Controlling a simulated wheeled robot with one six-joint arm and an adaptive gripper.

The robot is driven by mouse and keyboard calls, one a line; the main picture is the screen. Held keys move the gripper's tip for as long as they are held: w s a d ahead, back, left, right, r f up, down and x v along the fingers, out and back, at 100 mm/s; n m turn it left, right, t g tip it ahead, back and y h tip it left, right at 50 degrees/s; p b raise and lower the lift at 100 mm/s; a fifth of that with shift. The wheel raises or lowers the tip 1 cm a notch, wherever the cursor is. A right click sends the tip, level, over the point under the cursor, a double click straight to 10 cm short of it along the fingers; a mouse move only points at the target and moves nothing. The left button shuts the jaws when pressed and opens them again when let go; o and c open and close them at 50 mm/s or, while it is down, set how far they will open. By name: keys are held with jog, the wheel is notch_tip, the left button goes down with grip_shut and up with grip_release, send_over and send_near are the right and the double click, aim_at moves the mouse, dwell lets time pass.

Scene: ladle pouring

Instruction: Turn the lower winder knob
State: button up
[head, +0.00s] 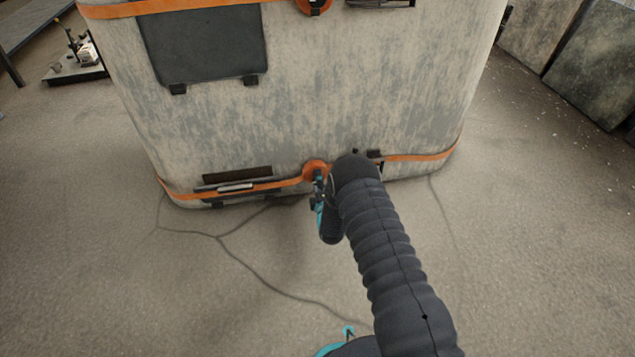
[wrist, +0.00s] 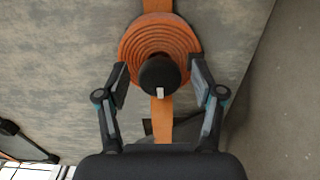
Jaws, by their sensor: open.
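The lower winder shows in the wrist view as an orange ribbed disc (wrist: 160,42) with a dark round knob (wrist: 159,75) at its centre. The knob bears a small white mark. In the head view the orange winder (head: 314,168) sits on the lower orange strap, partly hidden by my arm. My gripper (wrist: 159,80) is open, one finger on each side of the knob, with gaps showing between the fingers and the knob. Whether the fingertips touch the disc I cannot tell. In the head view my gripper (head: 320,190) is at the winder, mostly hidden by my arm.
The winder is on a large weathered grey block (head: 300,100). An upper orange winder (head: 314,5) shows at the top edge. A dark panel (head: 205,45) and a slotted vent (head: 237,180) are on the block. Thin cables (head: 240,262) lie on the floor, which is otherwise open in front.

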jog(key=shift+w+a, duration=0.1)
jog(key=shift+w, duration=0.25)
jog(key=c, duration=1.1)
jog(key=shift+c, duration=0.2)
jog(key=shift+m, duration=0.3)
